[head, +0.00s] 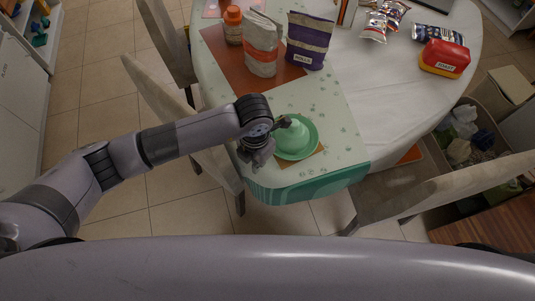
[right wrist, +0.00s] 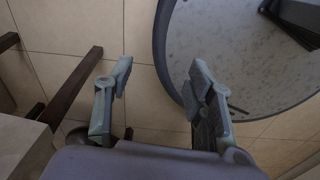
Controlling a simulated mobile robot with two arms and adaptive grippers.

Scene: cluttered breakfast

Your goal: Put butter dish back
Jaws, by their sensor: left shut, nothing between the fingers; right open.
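The pale green butter dish (head: 296,137), a round plate with a domed cover, sits on the green-and-white cloth near the table's front edge. My left gripper (head: 281,123) is shut and empty at the dish's left side, close to the top of its cover. The wrist hides part of that side, and I cannot tell whether the fingers touch the cover. My right gripper (right wrist: 160,78) shows in the right wrist view, open and empty above the tiled floor, away from the dish.
An orange-lidded jar (head: 233,25), a white-and-orange bag (head: 262,45) and a purple bag (head: 308,42) stand at the back. A red-and-yellow box (head: 445,58) is at the right. Chairs (head: 185,125) border the table. A round grey surface (right wrist: 235,45) lies beside my right gripper.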

